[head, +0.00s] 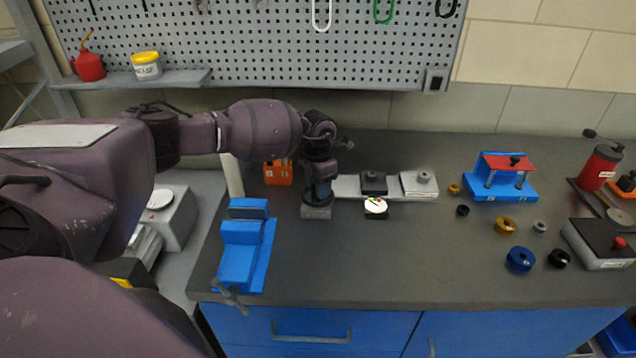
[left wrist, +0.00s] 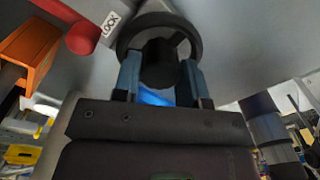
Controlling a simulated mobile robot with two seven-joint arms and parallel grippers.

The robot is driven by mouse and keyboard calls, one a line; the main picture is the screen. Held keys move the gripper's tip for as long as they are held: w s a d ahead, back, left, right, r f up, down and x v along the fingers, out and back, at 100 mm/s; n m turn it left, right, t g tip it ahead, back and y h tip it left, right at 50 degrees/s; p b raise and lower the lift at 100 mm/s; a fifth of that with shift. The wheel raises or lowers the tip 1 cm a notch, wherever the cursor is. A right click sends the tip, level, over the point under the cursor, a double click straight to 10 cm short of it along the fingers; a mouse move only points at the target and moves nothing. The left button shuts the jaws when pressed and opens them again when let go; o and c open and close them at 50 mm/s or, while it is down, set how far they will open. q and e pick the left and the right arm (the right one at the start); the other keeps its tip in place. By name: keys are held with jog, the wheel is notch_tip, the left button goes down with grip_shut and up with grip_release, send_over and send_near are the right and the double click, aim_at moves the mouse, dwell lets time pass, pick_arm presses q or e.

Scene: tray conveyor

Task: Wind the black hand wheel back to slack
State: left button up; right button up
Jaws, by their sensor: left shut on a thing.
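The black hand wheel (left wrist: 190,40) shows in the left wrist view as a dark ring with a spoke and a black hub (left wrist: 160,64). My left gripper (left wrist: 160,75) has its two blue-grey fingers on either side of that hub, shut on it. In the head view my left gripper (head: 320,190) points down at the left end of a pale rail (head: 347,186), and the arm and gripper hide most of the wheel there. A white dial (head: 376,205) stands in front of the rail. In the left wrist view a red knob (left wrist: 83,38) and a LOCK label (left wrist: 110,23) sit beside the wheel. My right gripper is out of view.
A blue vise (head: 240,250) stands left of the gripper, with an orange box (head: 278,172) behind it. A blue fixture with a red top (head: 508,162) and several loose rings and knobs lie to the right. The front middle of the bench (head: 390,265) is clear.

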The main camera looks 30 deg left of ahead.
pick_arm(q)
jog(key=n+p, duration=0.1)
jog(key=n, duration=0.1)
jog(key=shift+r+n, duration=0.1)
jog(key=shift+n, duration=0.3)
jog(key=n+p, duration=0.1)
jog(key=n, duration=0.3)
jog(key=n+p, duration=0.1)
jog(key=n, duration=0.2)
jog(key=n+p, duration=0.1)
jog(key=n, duration=0.1)
jog(key=shift+n, duration=0.3)
jog(key=shift+n+p, duration=0.3)
jog(key=shift+n, duration=0.8)
jog(key=o, duration=0.9)
jog(key=shift+o, duration=0.2)
